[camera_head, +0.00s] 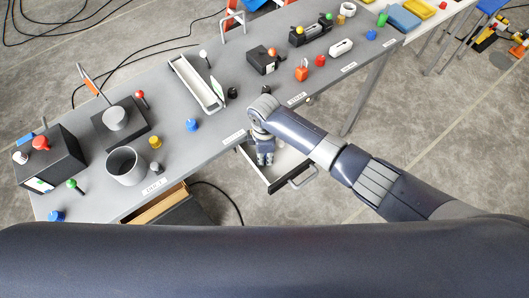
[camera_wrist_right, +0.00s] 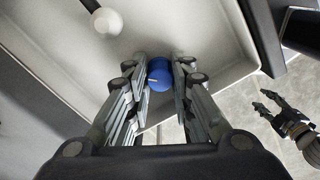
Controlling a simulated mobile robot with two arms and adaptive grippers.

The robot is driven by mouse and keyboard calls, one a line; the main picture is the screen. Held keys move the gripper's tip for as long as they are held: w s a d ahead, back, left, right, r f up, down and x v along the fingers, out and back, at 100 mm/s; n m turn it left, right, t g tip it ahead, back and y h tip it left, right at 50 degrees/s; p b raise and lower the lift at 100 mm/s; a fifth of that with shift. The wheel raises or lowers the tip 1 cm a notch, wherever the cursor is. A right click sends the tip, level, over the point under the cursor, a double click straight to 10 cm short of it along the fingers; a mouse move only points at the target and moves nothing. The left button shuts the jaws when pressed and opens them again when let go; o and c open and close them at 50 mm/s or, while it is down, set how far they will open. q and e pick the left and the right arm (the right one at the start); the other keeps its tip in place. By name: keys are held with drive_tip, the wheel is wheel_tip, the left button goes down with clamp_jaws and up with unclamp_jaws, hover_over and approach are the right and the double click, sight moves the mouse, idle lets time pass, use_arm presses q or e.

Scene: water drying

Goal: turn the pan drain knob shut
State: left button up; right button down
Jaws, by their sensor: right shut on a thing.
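My right gripper (camera_head: 264,158) reaches down over an open pale pan (camera_head: 290,157) at the near edge of the long table. In the right wrist view, the fingers of this gripper (camera_wrist_right: 160,80) stand on both sides of a blue knob (camera_wrist_right: 159,74) with a light line on its face. The gripper is shut on this knob. The knob sits by the wall of the pale pan (camera_wrist_right: 215,40). In the head view the gripper hides the knob. My left gripper (camera_wrist_right: 274,103) shows at the right of the wrist view, its fingers apart and empty, away from the pan.
A white ball (camera_wrist_right: 107,20) shows in the wrist view. On the table are a grey pot (camera_head: 125,166), a blue knob (camera_head: 192,124), a white trough (camera_head: 197,82) and black boxes. Floor space lies right of the pan.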

drive_tip(key=n, duration=0.4)
drive_tip(key=shift+n, duration=2.6)
drive_tip(key=c, duration=1.7)
unclamp_jaws()
drive_tip(key=shift+o, duration=0.2)
drive_tip(key=shift+r, duration=0.1)
